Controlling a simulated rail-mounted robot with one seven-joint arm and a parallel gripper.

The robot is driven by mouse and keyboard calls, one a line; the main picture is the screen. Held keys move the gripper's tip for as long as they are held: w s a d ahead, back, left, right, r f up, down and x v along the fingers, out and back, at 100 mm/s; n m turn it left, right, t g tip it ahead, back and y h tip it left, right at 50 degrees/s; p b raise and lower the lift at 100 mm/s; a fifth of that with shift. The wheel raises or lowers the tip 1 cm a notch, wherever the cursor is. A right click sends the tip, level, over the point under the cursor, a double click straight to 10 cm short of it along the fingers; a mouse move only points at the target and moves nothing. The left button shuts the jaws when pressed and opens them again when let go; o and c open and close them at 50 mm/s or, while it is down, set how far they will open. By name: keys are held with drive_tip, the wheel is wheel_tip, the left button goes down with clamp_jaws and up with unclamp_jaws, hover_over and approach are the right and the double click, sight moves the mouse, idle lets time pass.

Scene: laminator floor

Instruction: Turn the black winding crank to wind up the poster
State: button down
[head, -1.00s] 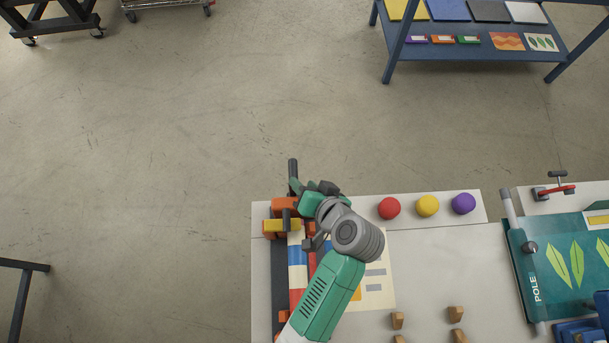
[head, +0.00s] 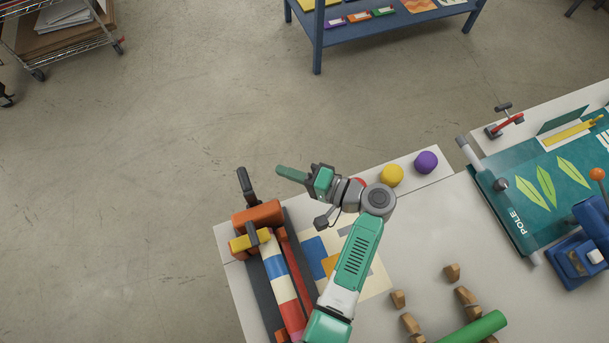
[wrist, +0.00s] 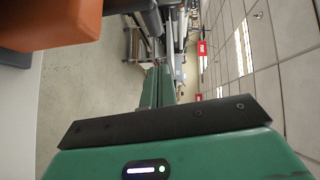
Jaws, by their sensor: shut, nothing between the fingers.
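The black winding crank (head: 246,186) sticks up from the far end of the orange winder block (head: 258,214). A roll striped white, blue and red (head: 277,270) runs from that block toward me. The poster sheet (head: 375,282), cream with blue and orange patches, lies flat to its right, partly hidden by my arm. My gripper (head: 280,170) is shut and empty, its green fingers pointing left toward the crank but clearly apart from it. In the wrist view the shut fingers (wrist: 158,88) show, with the orange block (wrist: 50,22) at upper left.
Wooden pegs and a green roll (head: 474,328) are at front right. Open floor lies behind the table.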

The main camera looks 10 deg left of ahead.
drive_tip(key=s+a+f, duration=0.1)
drive_tip(key=a, duration=0.4)
drive_tip(key=shift+s+a+p, duration=0.25)
drive_tip(key=shift+a+p, duration=0.15)
drive_tip(key=shift+a+r, duration=0.1)
